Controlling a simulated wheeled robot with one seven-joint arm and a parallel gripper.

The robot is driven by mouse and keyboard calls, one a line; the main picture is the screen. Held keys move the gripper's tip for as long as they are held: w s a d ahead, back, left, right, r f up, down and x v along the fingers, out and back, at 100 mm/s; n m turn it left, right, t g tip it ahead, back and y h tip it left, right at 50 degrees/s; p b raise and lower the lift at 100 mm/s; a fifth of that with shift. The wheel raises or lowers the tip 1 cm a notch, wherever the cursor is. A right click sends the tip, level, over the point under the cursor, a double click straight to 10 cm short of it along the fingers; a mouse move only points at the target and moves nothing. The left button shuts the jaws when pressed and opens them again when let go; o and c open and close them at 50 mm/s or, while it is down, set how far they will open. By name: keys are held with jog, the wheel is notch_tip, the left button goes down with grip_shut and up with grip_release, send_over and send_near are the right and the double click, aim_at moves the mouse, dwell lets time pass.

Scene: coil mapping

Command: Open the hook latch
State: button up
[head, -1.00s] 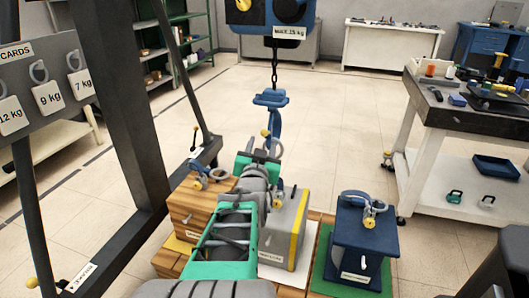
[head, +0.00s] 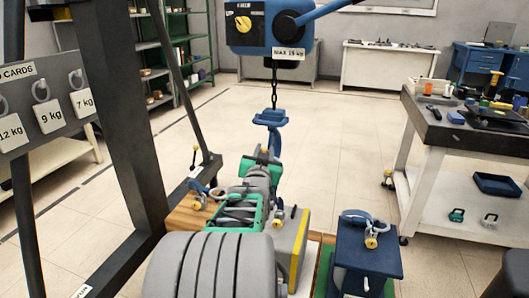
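A blue hook (head: 271,118) hangs on a dark chain below the blue hoist box (head: 268,28). Its top block and upper body show. Its lower part is partly covered by the end of my arm, and I cannot make out its latch. My gripper (head: 264,156) is at the far end of my grey and green arm, at the lower part of the hook in the picture. I cannot tell whether it touches the hook. Its fingertips are too small and too covered to show whether they are open or shut.
Below stand a wooden block (head: 186,216), a grey block with a yellow edge (head: 291,250) and a blue block (head: 369,256), each with a shackle on top. A dark frame post (head: 128,130) rises at left. A workbench (head: 470,130) is at right. Open floor lies behind.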

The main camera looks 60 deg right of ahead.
grip_shut()
jog(key=shift+w, duration=0.1)
dwell(0.8)
